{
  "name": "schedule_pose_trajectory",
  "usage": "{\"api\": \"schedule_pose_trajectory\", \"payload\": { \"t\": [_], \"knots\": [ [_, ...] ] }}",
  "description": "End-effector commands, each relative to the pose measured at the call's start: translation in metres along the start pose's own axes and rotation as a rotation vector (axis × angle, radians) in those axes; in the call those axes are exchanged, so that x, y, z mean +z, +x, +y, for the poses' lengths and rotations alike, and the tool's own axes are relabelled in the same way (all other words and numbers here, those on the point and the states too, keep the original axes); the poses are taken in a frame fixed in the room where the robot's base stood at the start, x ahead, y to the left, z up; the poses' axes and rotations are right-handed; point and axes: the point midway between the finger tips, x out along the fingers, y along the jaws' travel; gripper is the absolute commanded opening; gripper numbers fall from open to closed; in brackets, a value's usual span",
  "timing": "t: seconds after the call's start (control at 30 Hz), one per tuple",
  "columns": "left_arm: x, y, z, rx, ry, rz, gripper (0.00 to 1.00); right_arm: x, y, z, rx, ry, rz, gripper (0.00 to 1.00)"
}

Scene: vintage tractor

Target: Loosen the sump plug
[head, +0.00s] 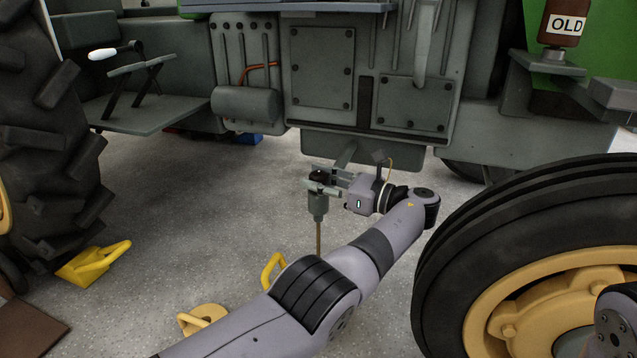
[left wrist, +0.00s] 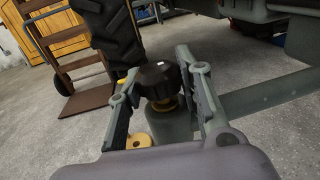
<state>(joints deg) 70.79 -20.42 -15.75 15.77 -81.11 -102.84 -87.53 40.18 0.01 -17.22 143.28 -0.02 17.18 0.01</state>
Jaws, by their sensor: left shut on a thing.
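The sump plug, a dark faceted knob with a brass-coloured collar (left wrist: 155,76), sits between the two fingers of my left gripper (left wrist: 160,92) in the left wrist view. In the head view my left gripper (head: 326,184) is shut around its dark top, below the tractor's sump (head: 362,147). A grey-green cylindrical fitting (head: 318,205) hangs under the fingers. A thin brown line, like a stream of oil, runs straight down from it. Its lower end is hidden behind my left arm. My right gripper is not in view.
A large front wheel (head: 545,290) stands close to my left arm on the right. A big rear tyre (head: 45,130) is at left. Yellow chocks (head: 92,262) lie on the floor. A brown hand truck (left wrist: 78,70) stands behind.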

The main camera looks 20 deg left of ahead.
Motion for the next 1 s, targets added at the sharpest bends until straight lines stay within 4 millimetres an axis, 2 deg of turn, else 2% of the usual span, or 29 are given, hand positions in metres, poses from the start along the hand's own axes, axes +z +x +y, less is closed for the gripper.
{"api": "schedule_pose_trajectory", "payload": {
  "t": [0.2, 0.23, 0.53, 0.87, 1.0],
  "knots": [
    [-0.004, 0.001, 0.001, 0.004, 0.005, 0.005, 0.05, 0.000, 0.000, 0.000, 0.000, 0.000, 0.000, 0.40],
    [-0.004, 0.001, 0.001, 0.004, 0.005, 0.005, 0.33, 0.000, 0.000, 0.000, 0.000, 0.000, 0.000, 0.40],
    [-0.002, 0.001, 0.001, 0.002, 0.003, 0.003, 0.53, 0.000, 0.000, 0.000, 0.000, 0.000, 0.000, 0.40],
    [0.000, 0.000, 0.000, 0.001, 0.001, 0.001, 0.54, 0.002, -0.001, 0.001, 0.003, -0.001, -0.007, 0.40],
    [0.010, 0.001, 0.000, 0.001, -0.002, 0.001, 0.54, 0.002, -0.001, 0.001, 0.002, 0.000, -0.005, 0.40]
  ]
}}
